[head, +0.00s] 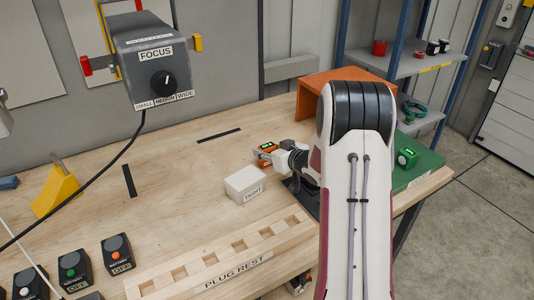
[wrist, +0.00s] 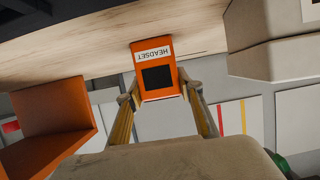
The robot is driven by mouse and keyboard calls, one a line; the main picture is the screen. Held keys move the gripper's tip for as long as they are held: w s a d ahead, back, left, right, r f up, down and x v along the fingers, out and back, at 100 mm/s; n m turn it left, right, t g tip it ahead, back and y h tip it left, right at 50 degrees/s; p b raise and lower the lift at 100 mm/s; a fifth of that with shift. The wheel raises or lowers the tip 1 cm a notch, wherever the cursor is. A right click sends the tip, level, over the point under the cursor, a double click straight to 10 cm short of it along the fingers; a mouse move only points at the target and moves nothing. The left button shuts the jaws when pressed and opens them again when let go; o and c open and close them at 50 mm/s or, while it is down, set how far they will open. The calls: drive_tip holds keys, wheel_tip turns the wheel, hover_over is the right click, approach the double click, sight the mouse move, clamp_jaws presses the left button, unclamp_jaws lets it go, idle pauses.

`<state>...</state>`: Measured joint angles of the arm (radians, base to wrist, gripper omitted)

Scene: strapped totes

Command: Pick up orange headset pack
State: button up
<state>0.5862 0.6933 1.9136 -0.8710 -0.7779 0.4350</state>
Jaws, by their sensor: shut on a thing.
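The orange headset pack (wrist: 157,52) has a white HEADSET label and a black square on its face in the wrist view. My gripper (wrist: 160,90) has one finger on each side of the lower part of the pack, closed on it. In the head view the pack (head: 264,158) shows as a small orange box with a green display, at my gripper (head: 277,158), over the middle of the wooden bench. My arm hides part of that area. I cannot tell whether the pack touches the bench.
A white TIGHT box (head: 246,184) stands close to my gripper. An orange open-sided stand (head: 340,82) is behind it. A green mat (head: 425,163) with a small green device (head: 407,157) lies right of my arm. The slotted PLUG REST (head: 225,255) is in front.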

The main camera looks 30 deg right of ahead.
sight(267, 146)
drive_tip(key=shift+r, duration=0.1)
drive_tip(key=shift+r, duration=4.9)
drive_tip(key=shift+r, duration=0.1)
